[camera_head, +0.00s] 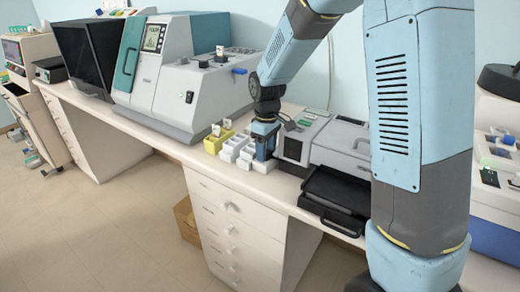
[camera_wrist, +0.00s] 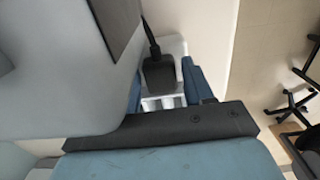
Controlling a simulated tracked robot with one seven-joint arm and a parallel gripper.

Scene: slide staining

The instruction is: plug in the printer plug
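The printer (camera_head: 338,140) is a grey and white machine with a black front tray, standing on the bench right of my gripper. My gripper (camera_head: 264,142) points down over white racks beside the printer's left side. In the wrist view, a black plug (camera_wrist: 159,73) with a black cable running upward lies between the blue fingers of my gripper (camera_wrist: 163,85). The fingers stand apart, and a narrow pale gap shows on the plug's right side. Contact on its left side is unclear. The plug is hidden in the head view, and I cannot make out a socket.
White racks (camera_head: 236,148) and a yellow rack (camera_head: 216,141) sit near the bench's front edge, left of my gripper. A large grey and teal machine (camera_head: 188,85) stands further left. The floor in front of the drawers (camera_head: 222,212) is clear.

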